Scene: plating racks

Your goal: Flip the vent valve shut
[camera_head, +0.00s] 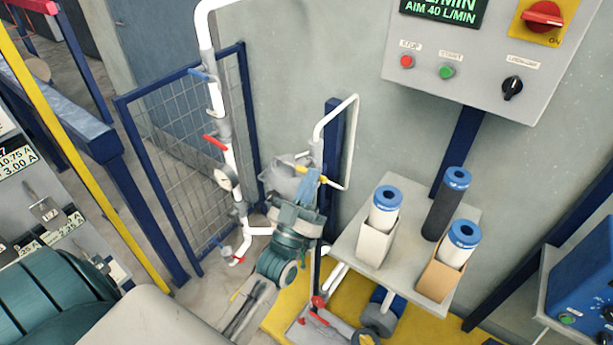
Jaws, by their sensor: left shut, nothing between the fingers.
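A small yellow lever (311,171) sits at the top of a grey rounded housing (283,178), beside a thin white pipe; it appears to be the vent valve handle, though no label shows. My left gripper (313,181) reaches up from below, with its bluish fingers shut and empty. The fingertips are at or just in front of the lever; I cannot tell whether they touch it. The gripper and wrist hide the lower part of the housing. My right gripper is not in view.
A white pipe with red levers (215,142), a blue lever (200,74) and a gauge (223,178) stands left. A shelf (408,279) with blue-capped cartridges stands right. A control panel (460,85) hangs above. A mesh fence (190,150) is behind on the left.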

